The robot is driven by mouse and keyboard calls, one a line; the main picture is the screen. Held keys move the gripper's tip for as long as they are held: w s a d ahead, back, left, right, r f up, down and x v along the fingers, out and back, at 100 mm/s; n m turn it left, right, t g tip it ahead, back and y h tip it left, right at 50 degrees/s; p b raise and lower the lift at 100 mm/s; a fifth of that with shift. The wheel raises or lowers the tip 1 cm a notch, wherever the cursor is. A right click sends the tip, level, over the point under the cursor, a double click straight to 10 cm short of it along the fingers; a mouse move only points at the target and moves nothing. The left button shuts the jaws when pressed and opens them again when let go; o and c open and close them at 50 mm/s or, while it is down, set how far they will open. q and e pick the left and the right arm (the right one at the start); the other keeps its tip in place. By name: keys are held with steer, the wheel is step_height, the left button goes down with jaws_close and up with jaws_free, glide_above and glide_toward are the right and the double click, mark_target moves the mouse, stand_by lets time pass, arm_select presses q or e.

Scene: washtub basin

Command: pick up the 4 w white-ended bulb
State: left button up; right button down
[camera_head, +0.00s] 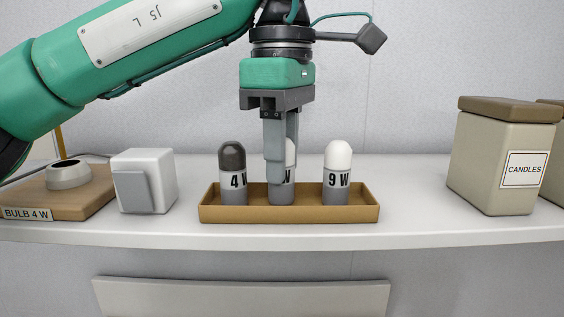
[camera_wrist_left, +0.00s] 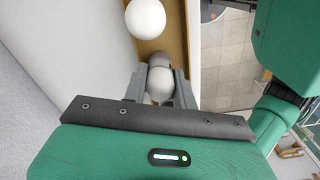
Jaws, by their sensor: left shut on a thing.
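My left gripper (camera_head: 280,172) points straight down and is shut on the middle bulb (camera_head: 282,198) in the tan tray (camera_head: 290,214). The fingers hide most of that bulb; a white end and a "W" show, but its number is hidden. Its grey base is level with its neighbours. In the left wrist view a pale rounded bulb end (camera_wrist_left: 160,86) sits between the fingers (camera_wrist_left: 160,90). The dark-ended 4 W bulb (camera_head: 233,157) stands upright to the left, and the white-ended 9 W bulb (camera_head: 338,155) to the right. My right gripper is not in view.
A white block (camera_head: 150,180) stands left of the tray. Farther left is a wooden base (camera_head: 85,195) with a socket (camera_head: 69,175) and a "BULB 4 W" label. A candles canister (camera_head: 490,160) stands right. The shelf between tray and canister is clear.

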arm_select(q)
steer(key=shift+r+b, duration=0.35)
steer(key=shift+r, duration=0.3)
steer(key=shift+r+p, duration=0.4)
steer(key=shift+r, duration=3.8)
